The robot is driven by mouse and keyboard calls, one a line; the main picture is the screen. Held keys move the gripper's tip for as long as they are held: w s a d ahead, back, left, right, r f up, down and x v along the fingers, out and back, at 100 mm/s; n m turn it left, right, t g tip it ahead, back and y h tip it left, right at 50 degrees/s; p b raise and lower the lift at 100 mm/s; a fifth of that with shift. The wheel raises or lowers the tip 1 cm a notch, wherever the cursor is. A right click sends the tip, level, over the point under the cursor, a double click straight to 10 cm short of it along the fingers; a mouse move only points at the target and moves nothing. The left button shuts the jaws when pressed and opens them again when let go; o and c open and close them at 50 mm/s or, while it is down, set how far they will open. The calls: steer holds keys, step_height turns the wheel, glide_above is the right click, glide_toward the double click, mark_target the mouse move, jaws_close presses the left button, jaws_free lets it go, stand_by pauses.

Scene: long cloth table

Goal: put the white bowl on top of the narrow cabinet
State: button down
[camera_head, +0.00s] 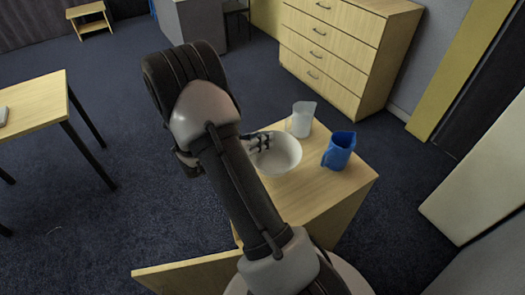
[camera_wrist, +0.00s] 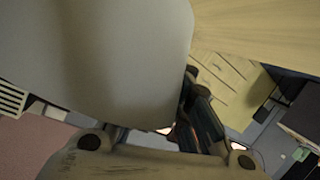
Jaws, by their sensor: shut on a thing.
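The white bowl (camera_head: 277,155) is upright at the left edge of a small wooden cabinet's top (camera_head: 318,192). My gripper (camera_head: 265,141) is shut on the bowl's left rim. In the wrist view the bowl (camera_wrist: 95,55) fills the upper left, with a dark finger of my gripper (camera_wrist: 190,95) against its side. I cannot tell whether the bowl's base touches the cabinet top or hangs just above it. My arm hides part of the cabinet's left side.
A white jug (camera_head: 302,118) and a blue jug (camera_head: 339,150) stand on the cabinet top close to the bowl. A wide drawer chest (camera_head: 330,55) is behind. A wooden table (camera_head: 35,112) is at left. The cabinet top's front right is bare.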

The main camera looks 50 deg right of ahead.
mark_target(274, 157)
step_height(274, 157, down, 4)
steer(key=shift+f+b, duration=0.15)
steer(key=shift+b, duration=0.5)
steer(key=c, duration=1.5)
jaws_free()
steer(key=shift+a, duration=0.1)
